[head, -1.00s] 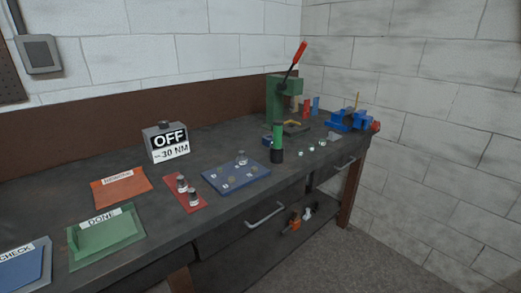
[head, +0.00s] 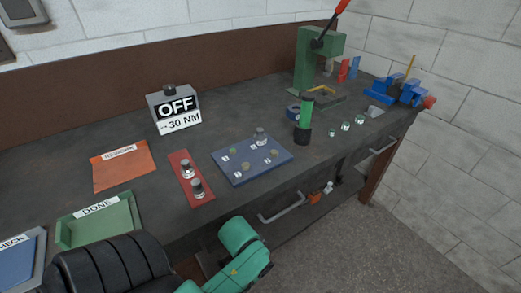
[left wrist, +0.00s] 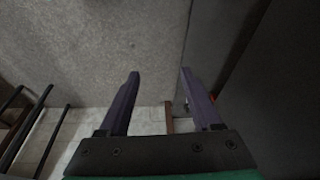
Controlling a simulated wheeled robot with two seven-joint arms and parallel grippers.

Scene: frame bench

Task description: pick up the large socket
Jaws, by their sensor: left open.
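Two metal sockets stand on a red strip (head: 181,186) on the bench: a rear socket (head: 187,170) and a front socket (head: 197,189). Another metal socket (head: 260,137) stands at the back of the blue board (head: 231,177). I cannot tell from size which one is the large socket. My left gripper (left wrist: 160,73) is open and empty in the left wrist view, with floor and wall beyond its fingers and no socket between them. In the head view my green and black arm is low at the bench's front edge; its fingers do not show. My right gripper is not seen.
A grey box (head: 174,110) reading OFF and 30 NM stands behind the strip. An orange mat (head: 124,171) and green DONE tray (head: 99,224) lie left. A green and black cylinder (head: 304,119) stands right, before a green press (head: 304,62). A drawer handle (head: 283,209) juts from the front.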

